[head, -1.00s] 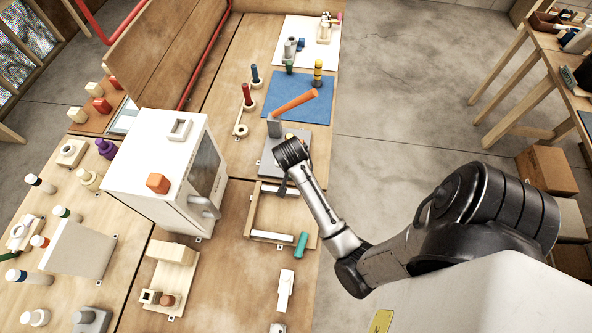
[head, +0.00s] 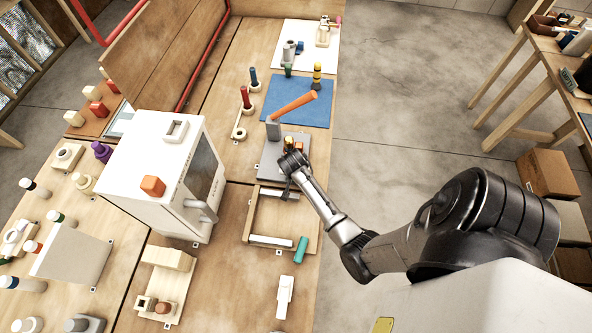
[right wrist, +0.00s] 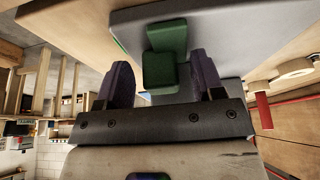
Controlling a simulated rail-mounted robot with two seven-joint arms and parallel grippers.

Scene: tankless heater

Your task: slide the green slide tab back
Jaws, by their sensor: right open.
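The green slide tab (right wrist: 158,72) is a small dark green block on a grey plate, seen close in the right wrist view. My right gripper (right wrist: 163,66) is open, with one dark finger on each side of the tab and visible gaps between. The tab cannot be made out there, hidden by my wrist. My left gripper is in neither current view.
An orange-handled lever (head: 292,105) stands at the plate's far side, with a blue mat (head: 315,113) beyond. A wooden frame (head: 250,215) with a teal handle (head: 301,249) lies nearer. A white cabinet (head: 150,180) stands left. Open floor lies right of the bench.

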